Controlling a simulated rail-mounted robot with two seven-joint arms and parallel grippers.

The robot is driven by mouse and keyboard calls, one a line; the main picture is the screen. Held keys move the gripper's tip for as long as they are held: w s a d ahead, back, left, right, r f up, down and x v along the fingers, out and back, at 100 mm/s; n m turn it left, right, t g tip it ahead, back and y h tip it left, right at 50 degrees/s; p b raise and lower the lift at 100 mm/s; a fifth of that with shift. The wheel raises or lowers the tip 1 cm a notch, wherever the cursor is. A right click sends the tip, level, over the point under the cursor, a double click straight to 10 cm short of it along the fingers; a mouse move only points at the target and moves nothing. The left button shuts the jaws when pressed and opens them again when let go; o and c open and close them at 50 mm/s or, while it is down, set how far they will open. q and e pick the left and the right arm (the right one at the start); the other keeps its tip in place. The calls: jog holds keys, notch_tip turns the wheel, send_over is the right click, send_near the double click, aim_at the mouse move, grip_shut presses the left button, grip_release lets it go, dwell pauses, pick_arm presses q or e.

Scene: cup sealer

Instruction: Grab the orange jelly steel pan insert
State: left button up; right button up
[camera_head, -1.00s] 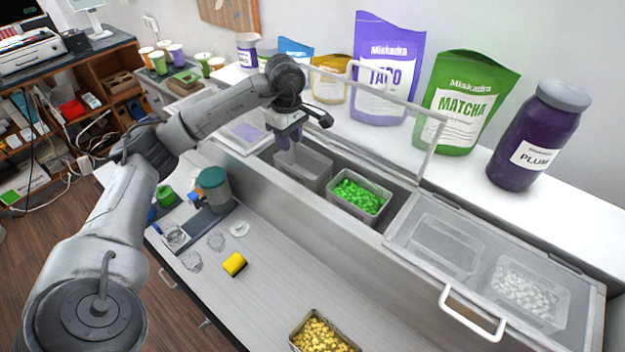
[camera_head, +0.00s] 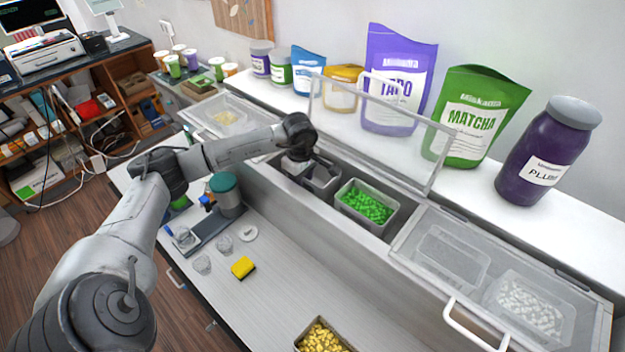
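My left gripper (camera_head: 297,164) reaches down into the open counter well, at the left end beside a grey steel pan insert (camera_head: 322,178). The gripper's fingers are hidden by its body and the pans, so I cannot tell whether it is open or touches the pan. No orange jelly shows in this pan from here. A steel pan with yellow-orange pieces (camera_head: 322,336) stands on the lower worktop at the bottom edge, partly cut off. My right gripper is not in view.
A pan of green jelly (camera_head: 366,203) sits right of the grey pan. A raised clear lid (camera_head: 385,125) stands behind the well. A closed clear lid (camera_head: 450,255) covers pans at right.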

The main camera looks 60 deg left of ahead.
pick_arm(q)
jog(key=shift+f, duration=1)
jog(key=shift+c, duration=0.2)
grip_shut()
